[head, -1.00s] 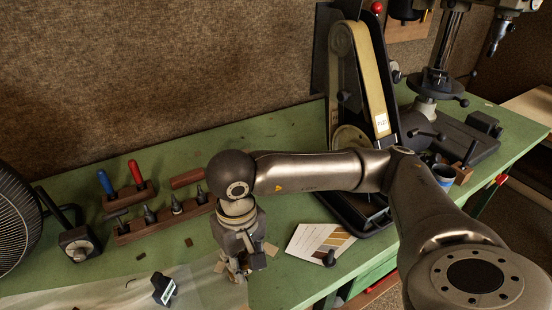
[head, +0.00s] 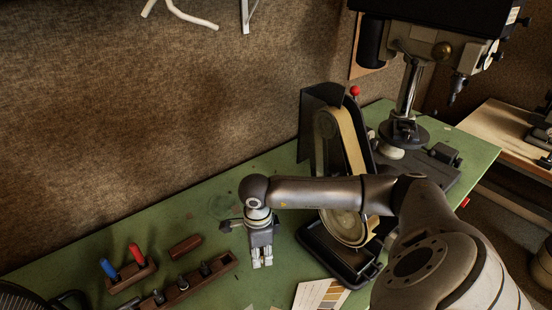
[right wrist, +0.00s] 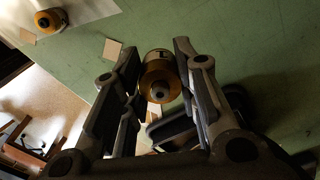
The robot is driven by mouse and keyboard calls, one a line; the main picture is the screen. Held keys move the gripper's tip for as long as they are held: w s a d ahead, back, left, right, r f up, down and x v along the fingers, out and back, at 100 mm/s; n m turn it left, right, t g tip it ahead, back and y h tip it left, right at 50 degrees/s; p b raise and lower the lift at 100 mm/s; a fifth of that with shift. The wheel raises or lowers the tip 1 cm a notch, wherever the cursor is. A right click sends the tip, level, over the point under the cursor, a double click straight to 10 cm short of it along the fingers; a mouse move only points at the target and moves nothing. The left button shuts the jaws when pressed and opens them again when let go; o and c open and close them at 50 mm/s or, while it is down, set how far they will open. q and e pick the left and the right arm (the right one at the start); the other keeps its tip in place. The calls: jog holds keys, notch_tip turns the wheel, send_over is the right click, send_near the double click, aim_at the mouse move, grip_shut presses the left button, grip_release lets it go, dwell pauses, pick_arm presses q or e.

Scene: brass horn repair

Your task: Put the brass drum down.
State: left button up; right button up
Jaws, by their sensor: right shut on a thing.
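In the right wrist view a brass drum (right wrist: 160,75) with a dark centre sits between the fingers of my right gripper (right wrist: 157,60), which is shut on it. Green bench top shows behind the drum; I cannot tell whether the drum touches it. In the head view my right gripper (head: 262,262) points down over the green bench (head: 205,215), left of the belt sander; the drum cannot be made out there. My left gripper is in neither view.
The belt sander (head: 341,150) stands close to the gripper's right, with a drill press (head: 405,115) beyond. Wooden tool holders (head: 190,285) lie front left and a colour card (head: 318,294) in front. Another brass piece (right wrist: 50,20) shows in the wrist view. Bench behind the gripper is mostly clear.

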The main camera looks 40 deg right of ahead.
jog(key=w+d+f+b, duration=0.2)
jog(key=w, duration=0.1)
jog(key=b, duration=0.8)
send_near(247, 241)
jog(key=shift+m, duration=0.4)
jog(key=s, duration=0.1)
jog(key=s+a+f, duration=0.2)
jog(key=shift+s+f, duration=0.1)
jog(key=shift+s, duration=0.1)
jog(key=shift+w+d+f+b, duration=0.3)
jog(key=shift+w+f+b, duration=0.1)
jog(key=shift+w, duration=0.2)
notch_tip(247, 241, down, 3)
jog(key=b, duration=0.2)
jog(key=shift+w+f+b, duration=0.1)
jog(key=shift+f+b, duration=0.1)
jog(key=shift+b, duration=0.1)
jog(key=shift+w+d+f, duration=0.1)
jog(key=shift+f, duration=0.05)
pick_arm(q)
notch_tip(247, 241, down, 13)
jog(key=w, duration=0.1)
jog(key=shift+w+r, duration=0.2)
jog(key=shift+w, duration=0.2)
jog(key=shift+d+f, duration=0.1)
